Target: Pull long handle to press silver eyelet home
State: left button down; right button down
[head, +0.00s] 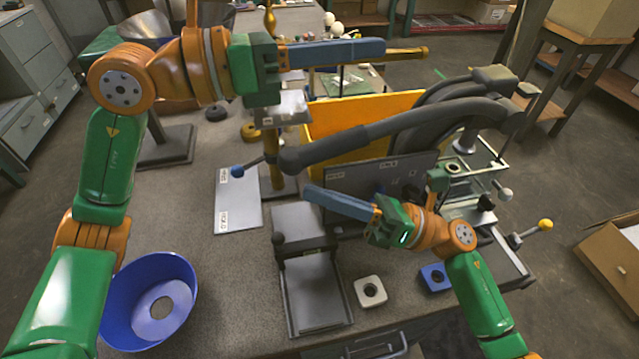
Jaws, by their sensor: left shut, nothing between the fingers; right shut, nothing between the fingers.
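A long dark grey handle-like bar (400,121) runs across the middle of the head view, from a rounded end at the left to a bend at the upper right. I cannot tell for sure that it is the press handle. My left gripper (384,48) is shut above and behind this bar, apart from it in the picture, with its blue fingers pointing right. My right gripper (308,192) is shut below the bar, near a dark upright panel (350,180), with its fingers pointing left. I cannot make out the silver eyelet.
A lever with a yellow ball (545,224) sticks out at the right. A blue-ball lever (237,170) sits by a brass post. A yellow bin (325,118) stands behind. A blue bowl (184,272), a grey tray (315,295) and a white block (370,291) lie in front.

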aim_at(300, 172)
jog(key=shift+w+a+r, duration=0.3)
jog(key=shift+w+r, duration=0.05)
jog(key=shift+r, duration=0.3)
pick_arm(q)
jog(key=shift+d, duration=0.1)
pick_arm(e)
jog(key=shift+a+r+y, duration=0.1)
jog(key=shift+r+y, duration=0.2)
jog(key=shift+r, duration=0.6)
pick_arm(q)
jog(key=c, duration=0.5)
grip_release()
jog(key=shift+c, duration=0.2)
